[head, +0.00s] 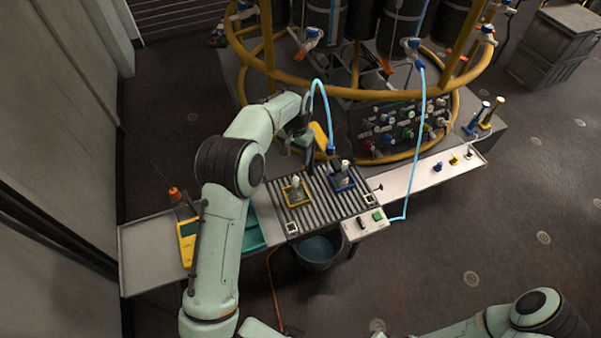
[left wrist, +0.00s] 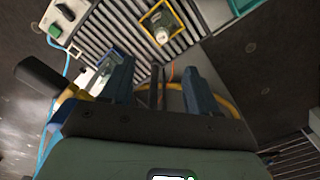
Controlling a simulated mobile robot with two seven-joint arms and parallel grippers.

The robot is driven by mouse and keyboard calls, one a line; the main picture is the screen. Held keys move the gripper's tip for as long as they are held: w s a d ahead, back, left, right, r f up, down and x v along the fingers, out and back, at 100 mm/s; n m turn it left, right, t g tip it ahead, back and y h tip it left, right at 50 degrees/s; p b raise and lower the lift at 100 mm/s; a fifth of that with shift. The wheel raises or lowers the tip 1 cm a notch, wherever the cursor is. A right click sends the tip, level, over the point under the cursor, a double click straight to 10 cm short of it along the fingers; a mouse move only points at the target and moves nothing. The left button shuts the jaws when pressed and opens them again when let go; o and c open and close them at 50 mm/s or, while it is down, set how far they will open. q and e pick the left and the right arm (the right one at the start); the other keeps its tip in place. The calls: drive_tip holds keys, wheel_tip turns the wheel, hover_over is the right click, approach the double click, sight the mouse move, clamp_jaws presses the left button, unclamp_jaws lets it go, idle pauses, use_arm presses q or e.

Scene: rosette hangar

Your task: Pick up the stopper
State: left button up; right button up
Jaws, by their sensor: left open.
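Small stopper-like pieces stand on the white shelf at the right in the head view: a blue one (head: 437,167) and two yellowish ones (head: 453,160); which one is the stopper I cannot tell. A small clear bottle with a pale top (head: 295,188) stands in a yellow square frame on the slatted rack, and another (head: 345,172) stands in a blue frame. My left gripper (head: 309,160) is above the back of the rack, behind the bottles, its blue-grey fingers apart and empty in the left wrist view (left wrist: 160,88). My right gripper is out of view.
The slatted rack (head: 320,190) has a switch box (head: 365,224) at its front right. A light blue hose (head: 421,130) hangs beside it. A yellow ring frame (head: 300,88) with tanks stands behind. A bucket (head: 318,250) is under the rack.

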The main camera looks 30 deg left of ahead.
use_arm(q)
hover_over(296, 179)
wheel_tip(296, 179, down, 7)
drive_tip(key=shift+s+d+f, duration=0.1)
drive_tip(key=shift+w+f, duration=0.2)
drive_tip(key=shift+f, duration=2.55)
drive_tip(key=shift+c, duration=0.2)
drive_tip(key=c, duration=0.9)
